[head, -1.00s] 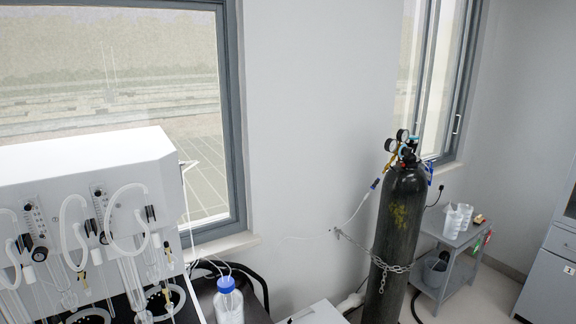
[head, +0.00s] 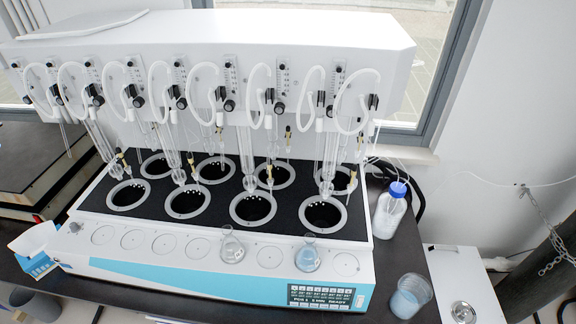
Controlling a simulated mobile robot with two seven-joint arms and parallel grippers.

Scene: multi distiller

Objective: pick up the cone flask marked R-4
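Two small clear cone flasks stand upright on the white front ledge of the distiller (head: 150,268). One flask (head: 232,248) is near the middle of the ledge and holds a pale liquid. The other flask (head: 308,256) stands further right, above the display, and holds a light blue liquid. No marking can be read on either flask, so I cannot tell which is R-4. Neither of my grippers is in the head view.
A blue-capped bottle (head: 390,210) stands right of the distiller. A beaker of bluish liquid (head: 410,296) is at the table's front right. A blue-white box (head: 36,248) sits at the left. Glass tubes and hoses hang above the heating wells. The ledge's front is clear.

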